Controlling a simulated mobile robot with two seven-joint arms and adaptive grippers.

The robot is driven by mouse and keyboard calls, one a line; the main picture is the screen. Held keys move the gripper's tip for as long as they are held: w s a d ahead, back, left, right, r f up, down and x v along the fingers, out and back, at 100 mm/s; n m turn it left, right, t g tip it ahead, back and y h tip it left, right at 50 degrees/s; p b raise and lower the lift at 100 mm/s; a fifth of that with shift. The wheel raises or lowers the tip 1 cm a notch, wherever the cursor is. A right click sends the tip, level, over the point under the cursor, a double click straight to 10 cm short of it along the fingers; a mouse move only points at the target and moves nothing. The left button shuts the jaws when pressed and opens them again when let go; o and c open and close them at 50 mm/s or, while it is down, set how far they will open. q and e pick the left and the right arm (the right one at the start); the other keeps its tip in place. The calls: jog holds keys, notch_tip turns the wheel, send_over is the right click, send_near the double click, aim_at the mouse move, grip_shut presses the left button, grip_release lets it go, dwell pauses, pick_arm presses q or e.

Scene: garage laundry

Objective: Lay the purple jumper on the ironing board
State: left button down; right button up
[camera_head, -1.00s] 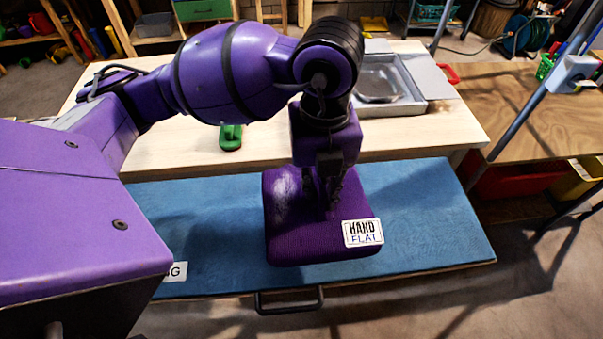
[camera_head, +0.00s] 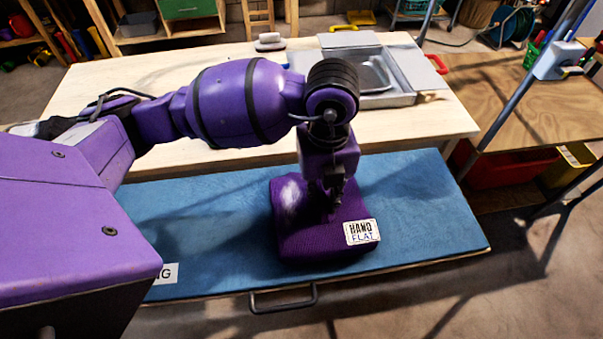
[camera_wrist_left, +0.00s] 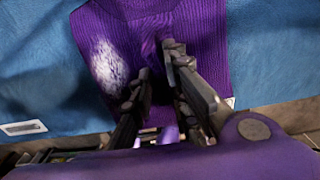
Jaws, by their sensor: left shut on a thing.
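The purple jumper (camera_head: 300,238) is a folded knit block with a pale fuzzy patch and a white tag reading "HAND FLAT" (camera_head: 362,232). It is over the right-centre of the blue ironing board (camera_head: 430,205); I cannot tell whether its whole underside touches the board. My left gripper (camera_head: 332,203) points down from above and is shut on the jumper's top. In the left wrist view, the fingers (camera_wrist_left: 158,62) pinch the purple knit (camera_wrist_left: 115,20), with blue board cloth (camera_wrist_left: 270,60) on both sides. My right gripper is not in view.
A pale wooden table (camera_head: 420,125) stands behind the board, with a grey tray (camera_head: 385,85) and a small iron-like object (camera_head: 268,42) on it. A brown wooden bench (camera_head: 520,110) and a grey pole (camera_head: 520,80) are at right. The board's right end is clear.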

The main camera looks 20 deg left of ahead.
aim_at(322, 193)
pick_arm(q)
jog(key=shift+w+f, duration=0.1)
jog(key=shift+f, duration=0.05)
jog(key=c, duration=1.7)
grip_release()
notch_tip(322, 193, up, 12)
jog(key=shift+r+p, duration=0.25)
jog(key=shift+p, duration=0.3)
